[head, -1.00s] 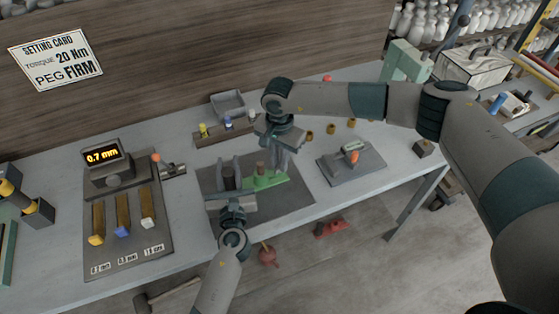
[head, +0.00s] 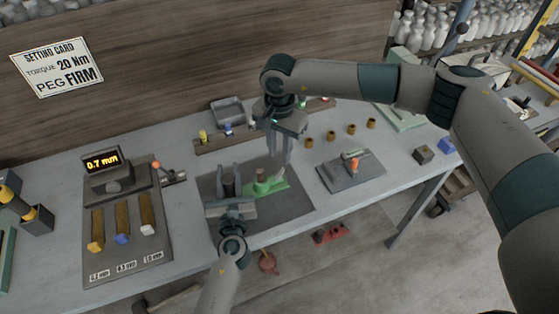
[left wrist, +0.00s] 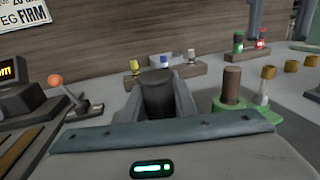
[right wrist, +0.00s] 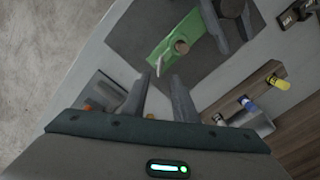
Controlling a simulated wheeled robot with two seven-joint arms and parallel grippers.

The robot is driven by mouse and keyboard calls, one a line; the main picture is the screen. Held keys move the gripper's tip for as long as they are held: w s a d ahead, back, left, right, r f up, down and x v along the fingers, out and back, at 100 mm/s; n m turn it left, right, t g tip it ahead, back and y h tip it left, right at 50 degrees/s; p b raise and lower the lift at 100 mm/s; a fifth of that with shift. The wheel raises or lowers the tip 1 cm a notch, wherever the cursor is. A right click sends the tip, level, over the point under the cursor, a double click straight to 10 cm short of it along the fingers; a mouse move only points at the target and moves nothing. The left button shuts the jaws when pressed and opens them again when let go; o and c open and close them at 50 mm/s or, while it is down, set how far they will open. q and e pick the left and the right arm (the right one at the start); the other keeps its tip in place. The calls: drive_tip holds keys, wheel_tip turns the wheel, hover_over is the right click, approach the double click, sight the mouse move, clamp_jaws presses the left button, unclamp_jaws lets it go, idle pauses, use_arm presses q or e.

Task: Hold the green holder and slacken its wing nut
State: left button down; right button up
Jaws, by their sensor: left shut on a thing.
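The green holder (head: 268,186) lies on the dark mat, with a brown peg (left wrist: 232,85) standing on it. A small pale wing nut (right wrist: 160,67) shows at the holder's end in the right wrist view. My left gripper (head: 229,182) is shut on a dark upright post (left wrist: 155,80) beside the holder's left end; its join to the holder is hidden. My right gripper (right wrist: 158,88) points down over the holder's right part, its fingers apart with a gap between them. The wing nut shows just past these fingertips, and I cannot tell whether they touch it.
A rack with coloured pegs (head: 210,144) and a grey tray (head: 229,110) stand behind the mat (head: 295,208). A gauge panel reading 0.7 mm (head: 103,160) is at left. A grey plate with an orange-tipped part (head: 335,178) lies at right, near several brown cups.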

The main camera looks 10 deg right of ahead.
drive_tip(key=shift+r, duration=2.15)
use_arm(q)
drive_tip(key=c, duration=1.4)
unclamp_jaws()
drive_tip(key=shift+o, duration=0.2)
drive_tip(key=shift+s, duration=0.1)
drive_tip(key=s, duration=1.2)
drive_tip(key=shift+d, duration=0.3)
drive_tip(key=shift+w, duration=0.1)
drive_tip(key=shift+f, duration=0.1)
use_arm(e)
drive_tip(key=shift+s+f, duration=0.1)
